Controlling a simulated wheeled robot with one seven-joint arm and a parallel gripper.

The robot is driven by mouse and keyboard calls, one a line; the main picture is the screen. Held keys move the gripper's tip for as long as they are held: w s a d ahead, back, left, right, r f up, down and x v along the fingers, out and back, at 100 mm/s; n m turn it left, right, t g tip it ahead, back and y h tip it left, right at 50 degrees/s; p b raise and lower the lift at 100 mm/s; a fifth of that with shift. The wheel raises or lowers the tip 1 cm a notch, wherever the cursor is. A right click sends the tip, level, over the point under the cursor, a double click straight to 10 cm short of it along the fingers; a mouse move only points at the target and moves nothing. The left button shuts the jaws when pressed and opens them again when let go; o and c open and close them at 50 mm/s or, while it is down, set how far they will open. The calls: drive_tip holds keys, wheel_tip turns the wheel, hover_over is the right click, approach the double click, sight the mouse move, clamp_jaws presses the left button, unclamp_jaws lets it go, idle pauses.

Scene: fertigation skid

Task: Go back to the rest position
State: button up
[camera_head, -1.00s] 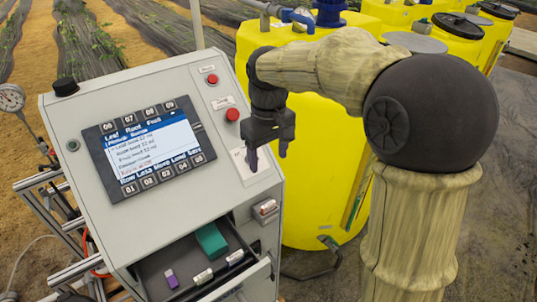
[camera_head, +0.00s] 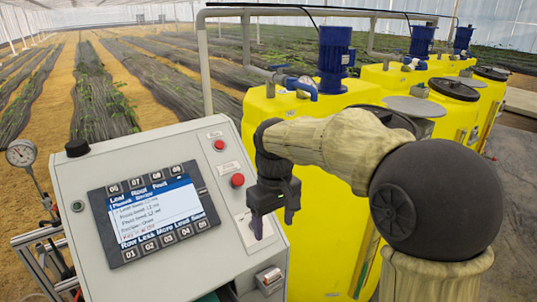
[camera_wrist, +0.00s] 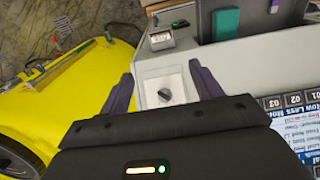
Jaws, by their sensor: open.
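My gripper (camera_head: 273,226) hangs from my bent arm in front of the right part of the grey control cabinet (camera_head: 75,180). It is open and empty. In the wrist view my gripper's (camera_wrist: 160,82) two dark fingers stand apart, with a rotary knob (camera_wrist: 164,95) on a pale plate seen between them. I cannot tell how far the fingertips are from the panel. The cabinet's screen (camera_head: 155,215) is lit and shows a text menu with numbered buttons above and below it.
Two red buttons (camera_head: 237,180) sit on the panel. A yellow tank (camera_head: 320,200) with a blue motor (camera_head: 335,58) stands close behind my arm. A pressure gauge (camera_head: 20,153) is at the left. The wrist view shows an open drawer (camera_wrist: 205,28) holding a green block (camera_wrist: 225,23).

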drive_tip(key=s+d+f+m+t, duration=0.2)
drive_tip(key=s+d+f+m, duration=0.4)
drive_tip(key=s+d+f, duration=0.6)
wheel_tip(320, 180, down, 2)
drive_tip(key=shift+s+d+m+t, duration=0.2)
drive_tip(key=shift+d+m+t, duration=0.15)
drive_tip(key=shift+d, duration=0.35)
drive_tip(key=c, duration=0.5)
drive_tip(key=shift+a, duration=0.1)
drive_tip(key=shift+c, duration=0.5)
